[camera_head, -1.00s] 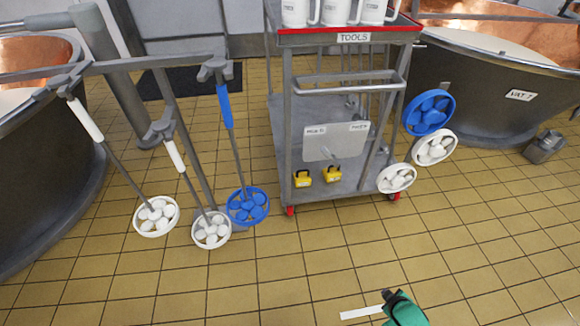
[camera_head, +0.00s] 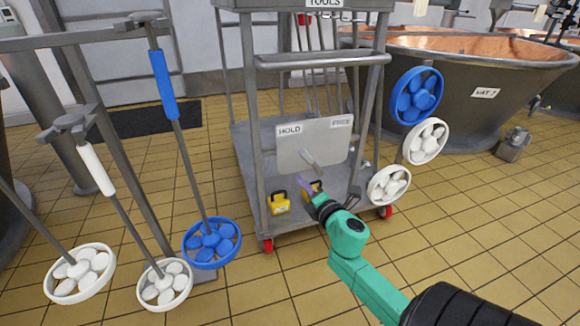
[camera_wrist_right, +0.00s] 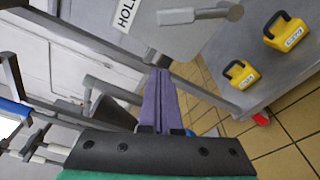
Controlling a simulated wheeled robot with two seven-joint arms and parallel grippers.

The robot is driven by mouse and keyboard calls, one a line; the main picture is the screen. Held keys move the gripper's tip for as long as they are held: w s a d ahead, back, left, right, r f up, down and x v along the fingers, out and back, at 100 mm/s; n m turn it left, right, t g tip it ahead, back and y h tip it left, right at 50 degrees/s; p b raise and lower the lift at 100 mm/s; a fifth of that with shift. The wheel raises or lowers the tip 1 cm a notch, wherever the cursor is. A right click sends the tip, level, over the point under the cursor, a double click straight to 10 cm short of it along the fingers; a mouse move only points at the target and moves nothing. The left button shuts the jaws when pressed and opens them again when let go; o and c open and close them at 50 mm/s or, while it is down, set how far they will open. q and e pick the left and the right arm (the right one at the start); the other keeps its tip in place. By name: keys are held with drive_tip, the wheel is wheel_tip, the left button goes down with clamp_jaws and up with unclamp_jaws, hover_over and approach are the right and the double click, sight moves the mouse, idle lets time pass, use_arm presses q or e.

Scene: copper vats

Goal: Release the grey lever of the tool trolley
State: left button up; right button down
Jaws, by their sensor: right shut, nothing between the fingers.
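The tool trolley (camera_head: 258,100) stands ahead with a grey plate (camera_head: 335,146) marked HOLD at left and FREE at right. The short grey lever (camera_head: 307,157) on this plate slants up and left, towards the HOLD side. In the right wrist view the lever (camera_wrist_right: 195,15) shows near the top, with the HOLD label to its left. My right gripper (camera_head: 301,183) is shut and empty, its purple fingers just below the lever and apart from it in the picture. The fingers also show in the wrist view (camera_wrist_right: 159,75). My left gripper is out of view.
Yellow padlocks (camera_head: 279,203) sit on the trolley's lower shelf, one partly behind my right gripper. Stirring tools with blue and white discs (camera_head: 212,243) hang at left; others (camera_head: 417,95) hang at the trolley's right. A copper vat (camera_head: 455,85) stands behind right.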

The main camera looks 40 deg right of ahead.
sight(311, 162)
drive_tip(key=b+x, duration=0.2)
drive_tip(key=x, duration=0.8)
drive_tip(key=shift+f+b, duration=0.15)
drive_tip(key=shift+b, duration=0.15)
drive_tip(key=d, duration=0.1)
drive_tip(key=s+d+r, duration=0.1)
drive_tip(key=s+d, duration=0.1)
drive_tip(key=shift+r, duration=0.3)
drive_tip(key=shift+d+r+p, duration=0.15)
drive_tip(key=shift+p, duration=0.2)
drive_tip(key=shift+s+d+r+m, duration=0.1)
drive_tip(key=shift+d+r+m, duration=0.05)
drive_tip(key=shift+m, duration=0.25)
